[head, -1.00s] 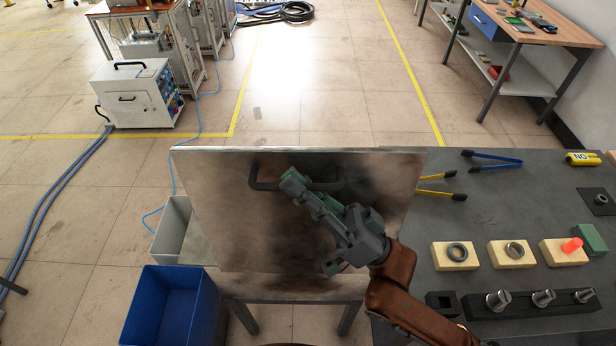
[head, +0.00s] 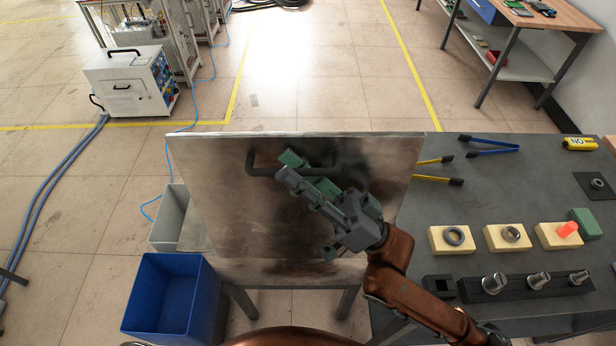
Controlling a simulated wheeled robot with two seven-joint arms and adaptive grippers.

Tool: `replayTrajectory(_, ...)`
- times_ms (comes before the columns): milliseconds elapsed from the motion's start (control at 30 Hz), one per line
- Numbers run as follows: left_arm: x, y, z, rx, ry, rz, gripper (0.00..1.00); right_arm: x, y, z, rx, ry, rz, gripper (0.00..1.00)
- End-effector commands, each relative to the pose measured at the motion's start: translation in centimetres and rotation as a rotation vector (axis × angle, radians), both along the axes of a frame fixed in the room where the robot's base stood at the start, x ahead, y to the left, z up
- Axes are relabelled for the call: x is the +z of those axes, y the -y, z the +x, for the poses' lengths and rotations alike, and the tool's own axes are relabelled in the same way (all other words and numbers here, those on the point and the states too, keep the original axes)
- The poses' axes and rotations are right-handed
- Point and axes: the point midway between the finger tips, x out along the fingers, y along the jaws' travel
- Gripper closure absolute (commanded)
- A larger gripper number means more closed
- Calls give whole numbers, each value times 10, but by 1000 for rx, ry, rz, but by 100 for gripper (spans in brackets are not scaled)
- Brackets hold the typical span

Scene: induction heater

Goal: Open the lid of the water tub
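The water tub's lid (head: 225,215) is a stained metal sheet, raised and tilted steeply with its broad face towards me. A dark bar handle (head: 257,170) sits near its upper edge. My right gripper (head: 286,166) is at the handle's middle, in front of the lid. The tub's inside is hidden from view.
A blue bin (head: 165,300) and a grey bin (head: 172,215) stand left of the lid. On the right, a dark table (head: 415,240) holds yellow blocks with rings, blue tongs (head: 490,148), yellow-handled tongs and a black rack (head: 515,290). The floor behind is open.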

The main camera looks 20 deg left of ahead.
Motion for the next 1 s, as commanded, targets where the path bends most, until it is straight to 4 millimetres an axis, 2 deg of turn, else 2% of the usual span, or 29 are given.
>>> replayTrajectory(167, 0, 2, 1, 0, 1, -2, 60, -14, 12, 2, -3, -1, -7, 73)
replayTrajectory(600, 0, 4, 1, 0, 1, -4, 60, -68, 72, 5, -5, -1, -5, 73)
replayTrajectory(800, 0, 4, 1, 0, 1, -4, 60, -79, 85, 5, -2, 0, -2, 73)
replayTrajectory(1000, 0, 4, 1, 0, 1, -4, 60, -80, 87, 5, 0, 0, 0, 73)
